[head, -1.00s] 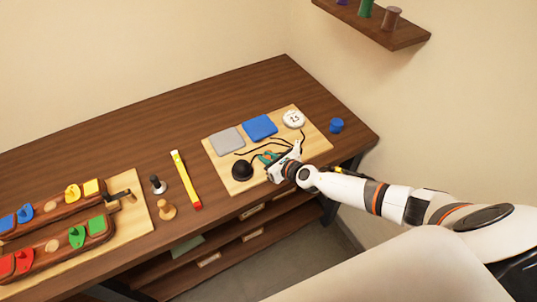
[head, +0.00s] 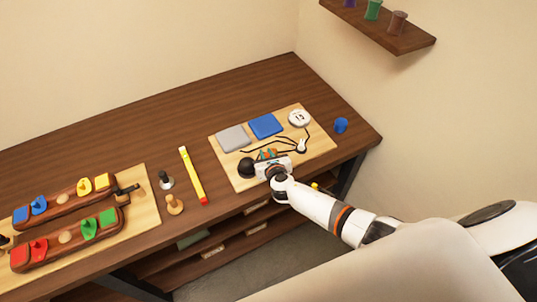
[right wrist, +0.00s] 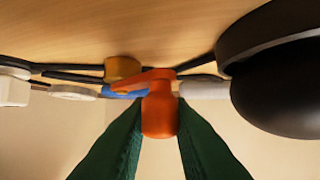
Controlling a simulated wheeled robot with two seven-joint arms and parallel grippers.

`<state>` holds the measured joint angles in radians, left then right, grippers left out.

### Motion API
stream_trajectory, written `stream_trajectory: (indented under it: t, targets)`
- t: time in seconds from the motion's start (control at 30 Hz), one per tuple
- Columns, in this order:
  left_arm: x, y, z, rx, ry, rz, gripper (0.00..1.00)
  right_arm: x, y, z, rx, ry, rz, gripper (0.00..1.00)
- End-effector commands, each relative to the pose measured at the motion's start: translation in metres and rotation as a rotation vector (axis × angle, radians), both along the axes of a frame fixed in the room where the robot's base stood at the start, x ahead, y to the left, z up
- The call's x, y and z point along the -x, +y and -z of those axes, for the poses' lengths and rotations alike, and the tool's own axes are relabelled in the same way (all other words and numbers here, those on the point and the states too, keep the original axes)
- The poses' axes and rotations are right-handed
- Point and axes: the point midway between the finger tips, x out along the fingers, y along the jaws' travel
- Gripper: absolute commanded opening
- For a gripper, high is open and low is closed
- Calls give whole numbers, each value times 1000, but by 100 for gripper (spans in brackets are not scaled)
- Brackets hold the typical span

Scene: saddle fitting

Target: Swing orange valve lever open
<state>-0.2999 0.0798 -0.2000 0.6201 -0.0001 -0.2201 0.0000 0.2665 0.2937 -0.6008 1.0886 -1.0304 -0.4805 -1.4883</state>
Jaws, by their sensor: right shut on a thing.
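The orange valve lever (right wrist: 159,108) shows large in the right wrist view, its arm reaching left over a blue part (right wrist: 122,93) and a brass-coloured piece (right wrist: 122,68). My right gripper (right wrist: 160,125) has its dark green fingers on both sides of the lever's hub and is shut on it. In the head view my right gripper (head: 270,164) is over the light board (head: 318,140), and hides most of the valve. The left gripper is not in view.
A black dome (head: 247,168) stands close beside the right gripper; it also shows in the right wrist view (right wrist: 285,75). Blue (head: 265,126) and grey (head: 233,139) pads, a white dial (head: 299,118) and dark hoses lie on the board. A yellow bar (head: 192,175) lies to the left.

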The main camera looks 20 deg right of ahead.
Motion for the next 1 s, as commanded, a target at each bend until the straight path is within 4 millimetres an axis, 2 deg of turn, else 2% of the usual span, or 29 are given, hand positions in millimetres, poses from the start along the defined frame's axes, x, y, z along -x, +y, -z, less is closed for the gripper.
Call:
stream_trajectory:
  t: [0.67,0.7,0.8,1.0]
  targets:
    - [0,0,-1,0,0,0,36,-3,2,-1,0,-3,61,0]
    - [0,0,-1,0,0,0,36,-4,2,-1,0,-3,61,23]
    - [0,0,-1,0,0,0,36,-3,2,-1,-1,-3,60,39]
    - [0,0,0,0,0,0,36,-3,2,-1,0,-2,60,39]
